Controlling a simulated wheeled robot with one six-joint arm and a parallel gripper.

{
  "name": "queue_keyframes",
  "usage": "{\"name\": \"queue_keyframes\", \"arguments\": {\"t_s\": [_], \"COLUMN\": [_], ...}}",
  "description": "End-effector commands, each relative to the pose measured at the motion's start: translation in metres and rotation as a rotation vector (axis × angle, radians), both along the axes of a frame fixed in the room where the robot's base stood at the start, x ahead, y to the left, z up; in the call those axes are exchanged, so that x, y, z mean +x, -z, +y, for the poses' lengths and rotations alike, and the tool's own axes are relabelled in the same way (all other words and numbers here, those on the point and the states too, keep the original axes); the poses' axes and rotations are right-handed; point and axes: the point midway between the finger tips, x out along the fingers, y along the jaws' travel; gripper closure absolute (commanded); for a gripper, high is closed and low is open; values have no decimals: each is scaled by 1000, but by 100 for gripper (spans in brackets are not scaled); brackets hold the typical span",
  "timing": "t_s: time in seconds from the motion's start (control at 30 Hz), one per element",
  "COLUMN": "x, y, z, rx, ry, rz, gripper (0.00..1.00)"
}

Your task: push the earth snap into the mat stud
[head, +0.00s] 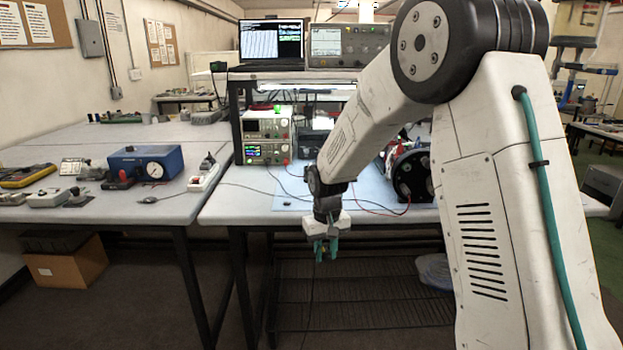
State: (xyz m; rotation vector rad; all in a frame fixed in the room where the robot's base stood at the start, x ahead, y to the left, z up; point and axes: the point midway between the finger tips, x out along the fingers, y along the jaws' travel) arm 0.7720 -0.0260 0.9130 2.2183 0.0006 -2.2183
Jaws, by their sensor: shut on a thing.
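My gripper (326,250) has teal fingers and hangs pointing down in front of the bench's front edge, below the level of its top. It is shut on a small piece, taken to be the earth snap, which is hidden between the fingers. A thin dark cord runs down just left of the fingers. The light blue mat (369,189) lies on the bench behind and above the gripper in the picture. A small dark spot (287,203) shows near the mat's front left; I cannot tell whether it is the stud.
The bench (240,206) carries a power supply (266,136), thin leads and a dark round device (411,175) partly behind my arm. A blue gauge box (147,163) and meters stand on the left bench. A wire shelf (350,300) lies below the gripper.

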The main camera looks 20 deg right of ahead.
Motion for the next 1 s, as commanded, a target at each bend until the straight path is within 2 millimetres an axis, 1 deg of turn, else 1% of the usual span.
{"name": "queue_keyframes", "arguments": {"t_s": [0.23, 0.33, 0.47, 0.63, 0.9, 1.0], "x": [0, 0, -2, -8, 7, 13], "y": [0, -1, 0, 9, 24, 26], "z": [0, 0, 0, 2, 3, 4], "rx": [0, 0, 0, 2, 6, 7], "ry": [1, 1, -1, -6, -13, -15], "rz": [-2, -33, -140, -289, -459, -503], "gripper": [97, 97, 97, 97, 97, 97]}}
